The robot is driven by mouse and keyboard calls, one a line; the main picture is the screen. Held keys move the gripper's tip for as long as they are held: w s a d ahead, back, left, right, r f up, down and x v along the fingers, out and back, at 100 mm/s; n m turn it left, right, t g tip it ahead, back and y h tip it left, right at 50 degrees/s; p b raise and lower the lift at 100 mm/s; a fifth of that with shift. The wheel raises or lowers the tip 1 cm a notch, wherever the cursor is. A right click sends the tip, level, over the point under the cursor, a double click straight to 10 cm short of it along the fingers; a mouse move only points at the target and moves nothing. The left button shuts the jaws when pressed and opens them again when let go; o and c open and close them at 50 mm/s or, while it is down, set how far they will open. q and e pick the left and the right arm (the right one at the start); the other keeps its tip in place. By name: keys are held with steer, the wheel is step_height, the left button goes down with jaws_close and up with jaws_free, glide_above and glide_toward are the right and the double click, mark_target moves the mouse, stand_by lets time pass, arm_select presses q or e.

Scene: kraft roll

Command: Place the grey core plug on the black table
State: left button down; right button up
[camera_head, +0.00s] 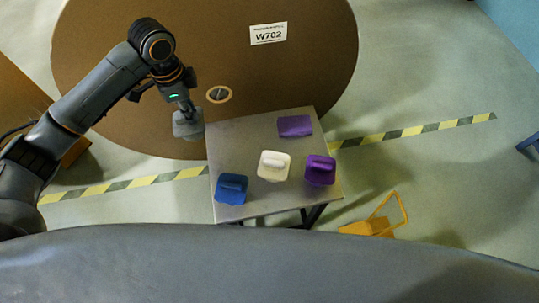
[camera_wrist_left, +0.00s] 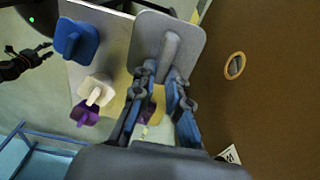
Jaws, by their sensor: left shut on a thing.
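The grey core plug (camera_head: 187,126) is a rounded square plate with a bar handle. My left gripper (camera_head: 184,108) is shut on it and holds it at the upper left edge of the small table (camera_head: 240,150). The tabletop looks grey, not black. In the left wrist view the plug (camera_wrist_left: 185,22) hangs between my fingers (camera_wrist_left: 160,85), gripped by its handle, and hides part of the tabletop. My right gripper (camera_wrist_left: 42,55) shows at the left edge of the left wrist view, with its fingers apart and empty.
The large kraft roll (camera_head: 300,75) stands behind. A yellow object (camera_head: 370,227) is on the floor at right. The table's upper left is bare.

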arm_select(q)
steer(key=a+r, duration=0.2)
steer(key=a, duration=0.1)
steer(key=shift+s+y, duration=0.2)
steer(key=shift+y, duration=0.1)
steer(key=w+d+f+p, duration=0.1)
steer(key=w+d+f, duration=0.1)
steer(key=d+f, duration=0.4)
steer(key=w+d+f, duration=0.2)
steer(key=d+f, duration=0.4)
steer(key=shift+w+d+f+p, duration=0.3)
steer(key=shift+d+f+p, duration=0.05)
steer(key=shift+f, duration=0.05)
steer(key=c, duration=1.3)
jaws_free()
steer(key=shift+w+f, duration=0.1)
steer(key=shift+c, duration=0.2)
step_height(320, 180, up, 12)
steer(key=shift+b, duration=0.3)
